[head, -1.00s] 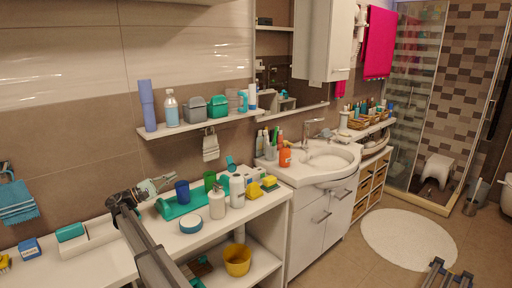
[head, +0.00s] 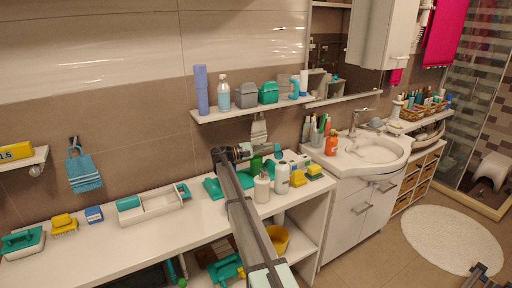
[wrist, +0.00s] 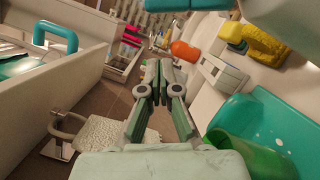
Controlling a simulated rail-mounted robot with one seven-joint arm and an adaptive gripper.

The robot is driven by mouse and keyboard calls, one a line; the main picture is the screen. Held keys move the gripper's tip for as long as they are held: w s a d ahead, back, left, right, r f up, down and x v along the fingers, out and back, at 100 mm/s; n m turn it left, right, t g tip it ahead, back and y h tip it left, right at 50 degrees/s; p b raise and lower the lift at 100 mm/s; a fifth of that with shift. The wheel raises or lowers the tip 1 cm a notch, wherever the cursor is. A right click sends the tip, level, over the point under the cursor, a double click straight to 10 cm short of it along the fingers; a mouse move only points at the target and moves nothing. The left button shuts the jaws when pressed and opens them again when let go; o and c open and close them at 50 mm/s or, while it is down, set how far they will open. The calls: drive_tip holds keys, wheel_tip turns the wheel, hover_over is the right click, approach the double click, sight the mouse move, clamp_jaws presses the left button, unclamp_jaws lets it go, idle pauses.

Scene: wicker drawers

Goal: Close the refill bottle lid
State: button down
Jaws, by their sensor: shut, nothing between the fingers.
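I cannot tell for sure which container is the refill bottle. A clear bottle with blue liquid and a pale top (head: 223,94) stands upright on the wall shelf. A white bottle with a dark top (head: 282,178) stands on the counter, beside a white pump bottle (head: 262,188). Whether any lid is open is too small to tell. My gripper (wrist: 160,68) is shut and empty. In the head view it is low under the wall shelf, near the hanging grey cloth (head: 259,133). The cloth also shows at lower left in the wrist view (wrist: 105,138).
The wall shelf (head: 240,111) is above my gripper and holds a purple bottle (head: 202,90) and grey and teal containers. A green cup (wrist: 245,152) and teal tray (wrist: 262,118) are at lower right in the wrist view. Yellow sponges (head: 314,170) lie near the sink.

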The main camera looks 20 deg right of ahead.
sight(278, 151)
drive_tip(key=shift+s+r+p, duration=0.15)
drive_tip(key=shift+s+r, duration=0.1)
drive_tip(key=shift+s, duration=0.35)
drive_tip(key=shift+s+r+p, duration=0.2)
drive_tip(key=shift+s+r, duration=0.1)
drive_tip(key=shift+s, duration=0.3)
drive_tip(key=shift+s+r+p, duration=0.15)
drive_tip(key=shift+s+r, duration=0.1)
drive_tip(key=shift+s, duration=0.35)
drive_tip(key=shift+d, duration=0.1)
